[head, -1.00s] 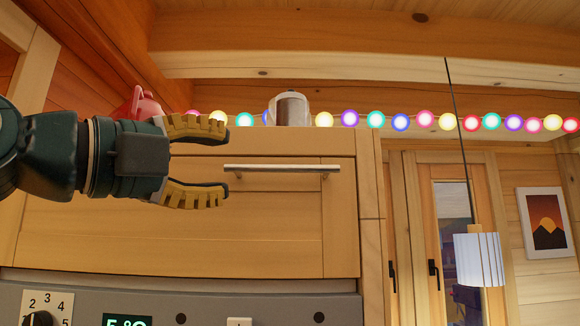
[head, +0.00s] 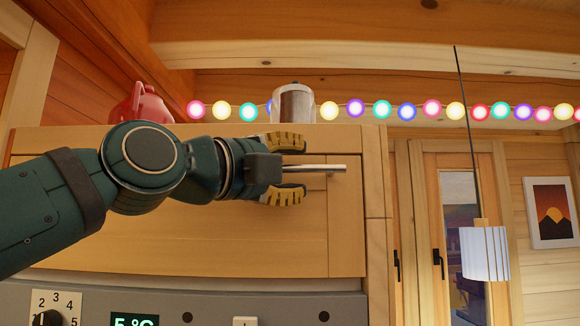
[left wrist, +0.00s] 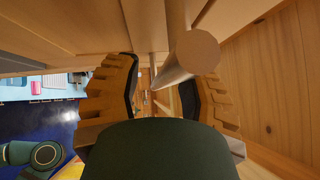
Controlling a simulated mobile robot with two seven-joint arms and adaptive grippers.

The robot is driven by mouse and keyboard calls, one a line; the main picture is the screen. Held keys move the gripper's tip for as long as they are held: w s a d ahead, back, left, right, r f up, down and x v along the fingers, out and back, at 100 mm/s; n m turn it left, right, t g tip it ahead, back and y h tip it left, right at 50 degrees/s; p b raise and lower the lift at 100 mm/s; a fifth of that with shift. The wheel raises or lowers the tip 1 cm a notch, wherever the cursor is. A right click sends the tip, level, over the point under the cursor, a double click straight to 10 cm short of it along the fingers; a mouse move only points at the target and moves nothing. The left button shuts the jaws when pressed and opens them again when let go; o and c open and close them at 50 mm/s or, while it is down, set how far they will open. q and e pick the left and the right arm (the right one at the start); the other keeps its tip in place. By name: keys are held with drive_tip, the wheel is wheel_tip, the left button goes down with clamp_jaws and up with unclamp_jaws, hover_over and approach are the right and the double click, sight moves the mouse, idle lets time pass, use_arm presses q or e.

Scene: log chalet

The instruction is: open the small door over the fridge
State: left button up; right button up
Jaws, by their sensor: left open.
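The small wooden door (head: 270,240) over the fridge is shut, flush in its frame. A horizontal metal bar handle (head: 330,168) runs along its upper part. My left gripper (head: 302,170) is open at the handle, with one yellow-padded finger above the bar and one below it. My gripper and arm hide the left part of the handle. In the left wrist view the bar (left wrist: 185,65) comes in between the two open fingers, its round end close to the camera. Whether a finger touches the bar I cannot tell. My right gripper is not in view.
The fridge panel (head: 275,308) with a dial and display lies below the door. A red kettle-like pot (head: 141,104) and a metallic canister (head: 293,104) stand on the cabinet top. String lights (head: 432,107) hang behind. A pendant lamp (head: 485,253) hangs at right.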

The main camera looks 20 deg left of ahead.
use_arm(q)
clamp_jaws()
drive_tip(key=shift+s, duration=0.1)
